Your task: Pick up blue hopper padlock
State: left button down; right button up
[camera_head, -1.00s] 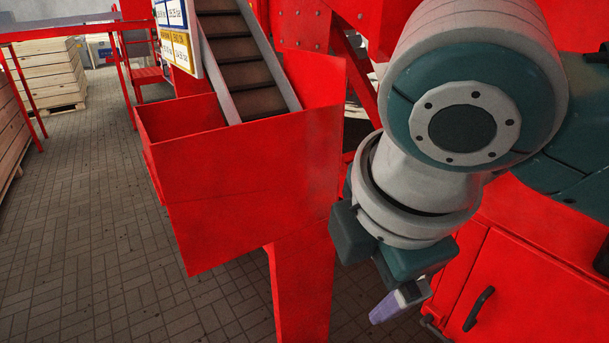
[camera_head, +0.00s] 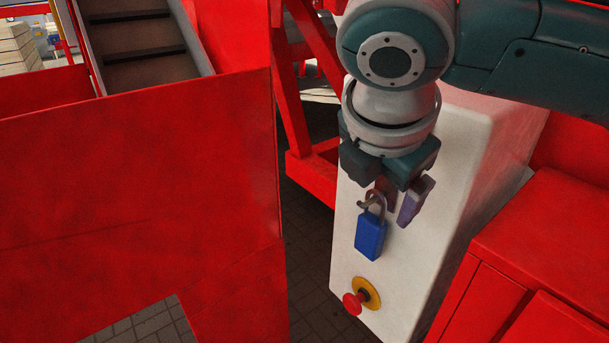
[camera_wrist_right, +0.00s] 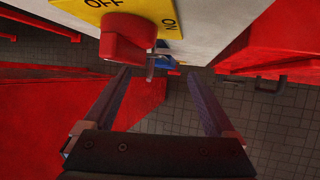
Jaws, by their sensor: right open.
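The blue padlock (camera_head: 370,236) hangs in front of the white cabinet, its grey shackle at the top. In the right wrist view only a small blue part of the padlock (camera_wrist_right: 163,59) and its shackle show, beside a red switch knob (camera_wrist_right: 127,38) on a yellow OFF/ON plate. My right gripper (camera_head: 397,200) points down at the shackle, with purple-grey fingers. In the right wrist view the right gripper (camera_wrist_right: 158,73) is open, and the shackle appears between the fingertip lines. I cannot tell whether a finger touches it. My left gripper is not in view.
The white cabinet (camera_head: 455,190) carries a red button on a yellow disc (camera_head: 362,296) below the padlock. A large red hopper (camera_head: 130,200) stands at the left and a red cabinet (camera_head: 510,280) at the right. A narrow tiled floor gap lies between hopper and white cabinet.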

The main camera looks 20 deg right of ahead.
aim_at(374, 218)
jog(key=shift+x, duration=1)
jog(key=b+x, duration=0.1)
jog(key=x, duration=0.4)
jog(key=shift+a+f, duration=0.15)
jog(key=shift+f, duration=0.05)
grip_shut()
